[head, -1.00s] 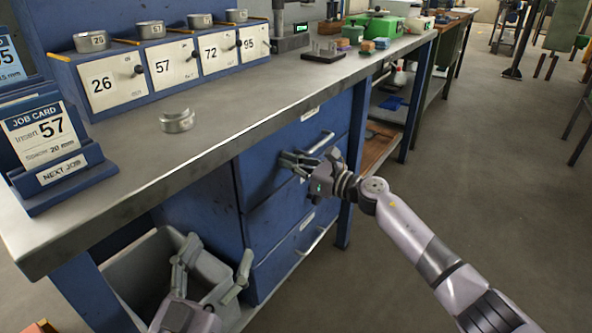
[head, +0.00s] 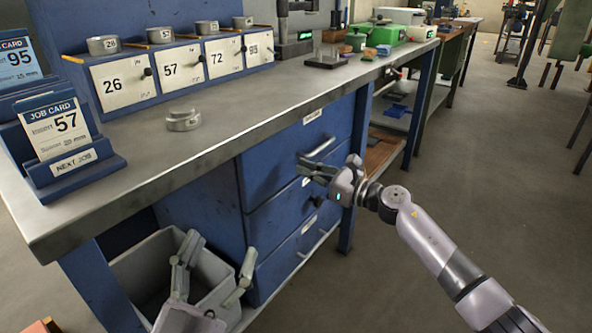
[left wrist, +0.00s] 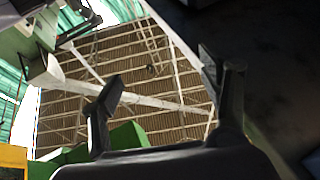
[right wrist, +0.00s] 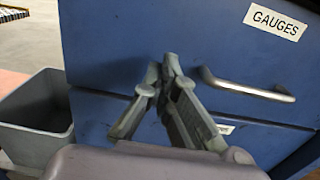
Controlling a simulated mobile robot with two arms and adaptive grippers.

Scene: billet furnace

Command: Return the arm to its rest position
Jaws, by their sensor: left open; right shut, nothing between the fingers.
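My right arm reaches in from the right, and its gripper (head: 308,167) is shut and empty in front of the blue drawers (head: 285,190), just below the top drawer's handle (head: 319,147). In the right wrist view the shut fingers (right wrist: 163,75) point toward the drawer fronts, left of the handle (right wrist: 248,88). A small gap or contact with the drawers cannot be told. My left gripper (head: 217,256) is open and empty, low at the bottom of the head view, in front of a grey bin. In the left wrist view its fingers (left wrist: 158,75) stand apart against the roof.
The grey bin (head: 140,263) stands under the bench, left of the drawers. The bench top (head: 240,110) holds a metal ring (head: 183,120), a job card stand (head: 75,168) and a numbered box row (head: 160,55). Open floor (head: 480,180) lies to the right.

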